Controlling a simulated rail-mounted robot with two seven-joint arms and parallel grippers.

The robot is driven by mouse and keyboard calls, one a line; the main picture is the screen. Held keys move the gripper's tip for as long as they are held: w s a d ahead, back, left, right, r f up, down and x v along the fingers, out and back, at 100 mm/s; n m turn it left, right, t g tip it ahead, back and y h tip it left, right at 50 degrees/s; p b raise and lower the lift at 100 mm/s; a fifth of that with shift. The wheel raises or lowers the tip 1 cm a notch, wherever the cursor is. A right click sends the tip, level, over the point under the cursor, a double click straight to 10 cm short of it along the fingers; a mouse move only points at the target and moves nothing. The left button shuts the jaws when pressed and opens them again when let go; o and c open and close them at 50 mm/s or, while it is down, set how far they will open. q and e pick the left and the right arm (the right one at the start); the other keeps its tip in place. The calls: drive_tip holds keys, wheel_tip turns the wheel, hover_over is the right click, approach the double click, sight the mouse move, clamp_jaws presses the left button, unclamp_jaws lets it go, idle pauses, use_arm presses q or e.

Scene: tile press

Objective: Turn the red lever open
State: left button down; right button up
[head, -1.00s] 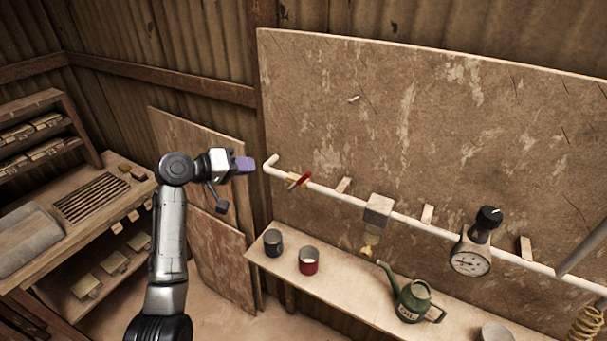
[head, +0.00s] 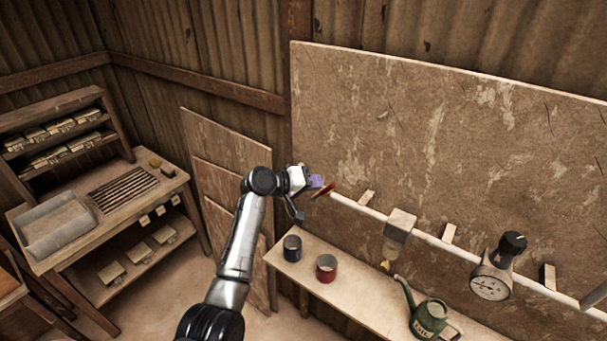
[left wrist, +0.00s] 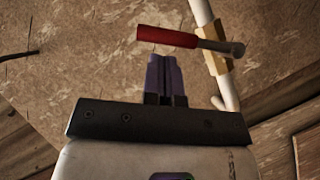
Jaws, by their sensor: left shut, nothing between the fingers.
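The red lever (head: 324,191) sits on the white pipe (head: 357,208) near the pipe's left end. In the left wrist view its red handle (left wrist: 167,37) lies nearly level, and its grey stem runs right to a brass-coloured fitting (left wrist: 217,66) on the pipe. My left gripper (head: 316,181) is shut and empty beside the lever. In the left wrist view its purple fingers (left wrist: 161,62) point at the handle from just below it; I cannot tell whether they touch. In the head view the gripper hides the pipe's left end. My right gripper is not in view.
A shelf below the pipe holds a dark cup (head: 292,248), a red cup (head: 326,268) and a green oil can (head: 430,318). A gauge (head: 490,284) and a boxy pipe fitting (head: 399,225) are farther right. A workbench with a grooved rack (head: 124,189) stands left.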

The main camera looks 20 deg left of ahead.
use_arm(q)
drive_tip(key=shift+d+f, duration=0.3)
drive_tip(key=shift+d, duration=0.1)
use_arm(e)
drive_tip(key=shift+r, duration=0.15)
